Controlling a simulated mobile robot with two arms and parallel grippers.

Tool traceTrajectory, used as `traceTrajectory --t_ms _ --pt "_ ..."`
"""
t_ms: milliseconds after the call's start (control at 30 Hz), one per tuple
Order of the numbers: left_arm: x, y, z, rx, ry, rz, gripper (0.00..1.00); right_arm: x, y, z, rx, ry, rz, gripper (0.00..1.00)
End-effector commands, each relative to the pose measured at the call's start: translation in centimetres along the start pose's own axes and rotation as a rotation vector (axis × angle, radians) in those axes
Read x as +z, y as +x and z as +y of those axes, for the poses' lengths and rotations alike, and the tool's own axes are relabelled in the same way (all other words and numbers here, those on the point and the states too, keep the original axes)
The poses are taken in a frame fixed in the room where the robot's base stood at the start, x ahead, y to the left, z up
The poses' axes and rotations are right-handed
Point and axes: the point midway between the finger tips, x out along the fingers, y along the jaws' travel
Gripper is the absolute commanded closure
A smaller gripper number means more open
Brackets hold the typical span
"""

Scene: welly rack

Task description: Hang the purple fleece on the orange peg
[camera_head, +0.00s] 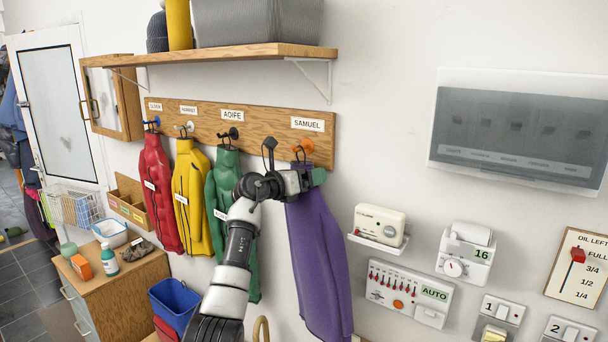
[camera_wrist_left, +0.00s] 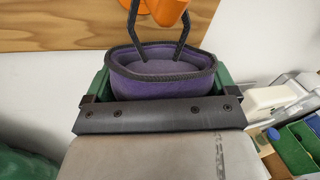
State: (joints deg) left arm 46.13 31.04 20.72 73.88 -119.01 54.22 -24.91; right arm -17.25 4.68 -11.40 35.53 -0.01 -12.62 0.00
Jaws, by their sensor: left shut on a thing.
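The purple fleece (camera_head: 318,265) hangs down the wall below the orange peg (camera_head: 303,146), under the SAMUEL label. My left gripper (camera_head: 304,180) is shut on the fleece's collar. In the left wrist view, the purple collar (camera_wrist_left: 162,75) sits between the green fingers of my left gripper (camera_wrist_left: 160,88). Two dark strands of the hanging loop (camera_wrist_left: 184,35) rise from the collar on either side of the orange peg (camera_wrist_left: 166,8). The top of the loop is out of that view, so I cannot tell whether it rests on the peg. My right gripper is not in view.
Red (camera_head: 157,195), yellow (camera_head: 191,200) and green (camera_head: 224,190) coats hang left on the wooden peg board (camera_head: 262,125). A shelf (camera_head: 220,55) is above. A thermostat (camera_head: 380,225) and control panels are on the wall to the right. A blue bin (camera_head: 175,300) stands below.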

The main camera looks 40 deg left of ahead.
Motion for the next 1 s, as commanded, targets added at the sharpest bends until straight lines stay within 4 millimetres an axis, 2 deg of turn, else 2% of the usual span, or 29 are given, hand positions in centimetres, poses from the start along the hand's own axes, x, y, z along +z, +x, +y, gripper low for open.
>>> traceTrajectory --t_ms 467,500,567,833,1000 --pt "0.1 0.0 -0.1 -0.003 0.004 0.0 0.68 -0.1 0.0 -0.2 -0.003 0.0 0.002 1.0" --pt "0.1 0.0 -0.1 -0.003 0.004 -0.001 0.09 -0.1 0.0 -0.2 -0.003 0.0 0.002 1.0" --pt "0.1 0.0 -0.1 -0.003 0.004 -0.001 0.0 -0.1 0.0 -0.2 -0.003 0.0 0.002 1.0" --pt "-0.1 -0.2 0.0 -0.001 0.005 0.001 0.0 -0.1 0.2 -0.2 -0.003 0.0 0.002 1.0" --pt "-0.4 -2.4 0.2 0.001 0.01 -0.001 0.0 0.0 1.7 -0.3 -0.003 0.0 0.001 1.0"
